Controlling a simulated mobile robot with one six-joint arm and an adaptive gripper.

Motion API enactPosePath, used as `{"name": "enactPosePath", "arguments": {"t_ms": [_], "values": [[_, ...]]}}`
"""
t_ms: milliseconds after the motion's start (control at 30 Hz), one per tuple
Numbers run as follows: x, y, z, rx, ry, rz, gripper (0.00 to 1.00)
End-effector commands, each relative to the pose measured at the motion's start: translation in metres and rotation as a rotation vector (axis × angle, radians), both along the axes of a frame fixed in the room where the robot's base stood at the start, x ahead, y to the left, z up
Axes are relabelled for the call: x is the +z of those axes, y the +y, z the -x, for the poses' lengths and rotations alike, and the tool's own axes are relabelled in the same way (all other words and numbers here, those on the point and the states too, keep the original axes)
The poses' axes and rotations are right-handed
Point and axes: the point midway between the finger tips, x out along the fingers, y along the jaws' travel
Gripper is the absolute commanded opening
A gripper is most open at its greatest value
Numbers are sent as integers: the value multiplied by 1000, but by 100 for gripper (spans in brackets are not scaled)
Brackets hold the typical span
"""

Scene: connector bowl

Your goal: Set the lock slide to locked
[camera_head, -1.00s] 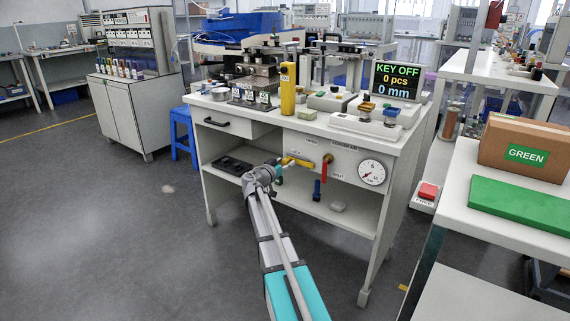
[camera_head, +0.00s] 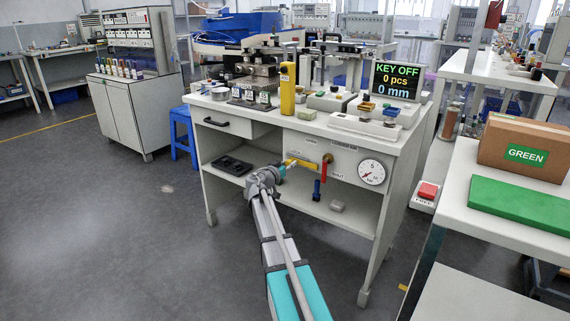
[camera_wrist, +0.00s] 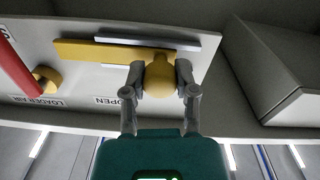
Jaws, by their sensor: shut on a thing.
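The lock slide (camera_head: 306,164) is a yellow bar on the front panel of the workbench. In the wrist view the bar (camera_wrist: 100,51) runs left from a round yellow knob (camera_wrist: 160,77), along a pale strip. My gripper (camera_wrist: 160,80) is shut on that knob, one finger on each side. In the head view my gripper (camera_head: 286,164) is small, at the left end of the bar. An upside-down OPEN label shows below the bar in the wrist view. The fingers partly cover the knob.
A red lever (camera_head: 325,168) with a yellow hub and a pressure gauge (camera_head: 371,172) sit right of the slide. A blue handle (camera_head: 317,189) hangs lower. A drawer (camera_head: 232,125) is to the left. The display (camera_head: 396,81) reads KEY OFF. Open floor lies to the left.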

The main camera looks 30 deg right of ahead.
Motion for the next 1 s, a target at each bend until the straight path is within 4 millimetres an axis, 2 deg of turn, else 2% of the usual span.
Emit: {"name": "enactPosePath", "arguments": {"t_ms": [33, 100, 433, 467, 633, 1000], "values": [[0, -4, 11, -5, 1, 1, 0], [0, -7, 18, -4, 1, 1, 0], [0, -10, 22, -7, 0, 0, 0], [0, -10, 22, -8, 0, 0, 41], [0, -9, 22, -6, 0, 0, 73], [0, -8, 20, -2, 0, 0, 74]]}}
